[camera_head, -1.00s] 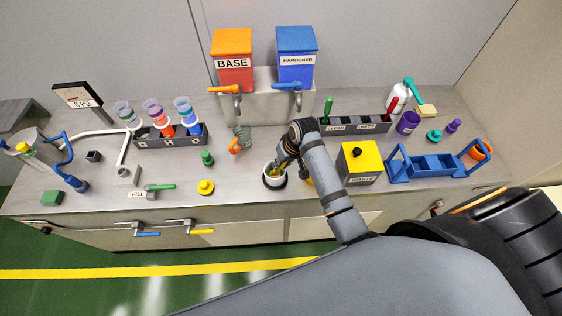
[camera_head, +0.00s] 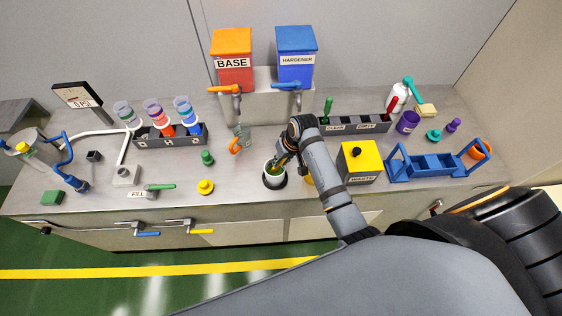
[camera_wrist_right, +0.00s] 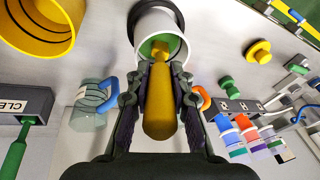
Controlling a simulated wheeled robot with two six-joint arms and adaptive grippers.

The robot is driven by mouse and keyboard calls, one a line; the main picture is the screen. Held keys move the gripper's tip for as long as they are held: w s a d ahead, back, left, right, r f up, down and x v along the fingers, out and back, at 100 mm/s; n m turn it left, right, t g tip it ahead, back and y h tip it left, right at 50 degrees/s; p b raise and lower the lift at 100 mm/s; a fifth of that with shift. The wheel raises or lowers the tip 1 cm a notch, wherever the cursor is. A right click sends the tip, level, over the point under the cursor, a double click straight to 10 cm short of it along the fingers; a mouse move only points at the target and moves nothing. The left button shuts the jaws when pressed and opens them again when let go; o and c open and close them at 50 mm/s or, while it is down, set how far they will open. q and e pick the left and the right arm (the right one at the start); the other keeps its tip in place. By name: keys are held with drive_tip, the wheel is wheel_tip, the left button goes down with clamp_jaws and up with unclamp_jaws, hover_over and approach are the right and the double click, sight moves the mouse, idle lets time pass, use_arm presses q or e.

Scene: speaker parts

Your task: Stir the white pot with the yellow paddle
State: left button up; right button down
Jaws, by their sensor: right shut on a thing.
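The white pot (camera_head: 274,178) stands on the bench in a dark ring, below the dispensers in the head view. In the right wrist view the white pot (camera_wrist_right: 172,24) is at the top, with green showing inside it. My right gripper (camera_head: 280,161) is over the pot. In the wrist view my right gripper (camera_wrist_right: 158,88) is shut on the yellow paddle's handle (camera_wrist_right: 158,105). The paddle points into the pot's mouth; its lower end is hidden or unclear inside. My left gripper is not in view.
The yellow waste box (camera_head: 361,160) and blue rack (camera_head: 432,167) stand right of my arm. A glass beaker with an orange handle (camera_head: 234,146) stands up-left of the pot. A yellow knob (camera_head: 205,187) and green knob (camera_head: 207,157) stand left.

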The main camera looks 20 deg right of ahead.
drive_tip(key=shift+s+a+f, duration=0.1)
drive_tip(key=shift+s+a, duration=0.25)
drive_tip(key=shift+s, duration=0.05)
drive_tip(key=shift+s+d, duration=0.1)
drive_tip(key=shift+d, duration=0.15)
drive_tip(key=shift+w, duration=0.2)
wheel_tip(320, 180, up, 3)
drive_tip(key=p, duration=0.3)
drive_tip(key=shift+f, duration=0.15)
drive_tip(key=shift+w+a+v, duration=0.1)
drive_tip(key=shift+v, duration=1.05)
drive_tip(key=shift+w+a+v, duration=0.15)
drive_tip(key=shift+v, duration=0.95)
drive_tip(key=shift+w+a+v, duration=0.1)
drive_tip(key=shift+v, duration=1.05)
